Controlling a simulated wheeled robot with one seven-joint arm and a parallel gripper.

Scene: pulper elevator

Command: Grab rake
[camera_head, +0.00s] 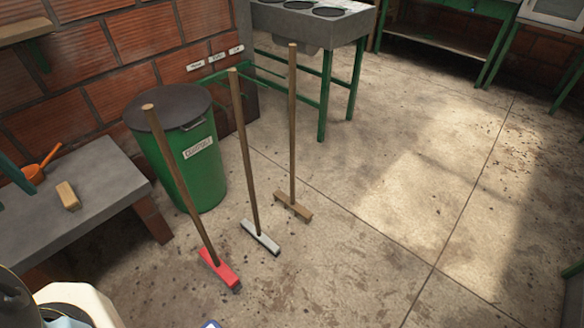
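Three long-handled tools stand upright on the floor, their wooden handles leaning slightly. The right one has a plain wooden crossbar head and looks like the rake (292,130). The middle one is a broom with a pale grey-white head (261,237). The left one is a broom with a red head (219,269). The tools stand apart from each other at floor level, and nothing holds them. I cannot make out my gripper in this view; only white and dark parts, probably mine, show at the lower left.
A green lidded bin (190,155) stands behind the brooms. A grey bench (95,180) at left bears a small wooden block (68,196) and an orange scoop (35,172). A green-legged metal stand (325,95) is behind the rake. The floor (400,215) at right is clear.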

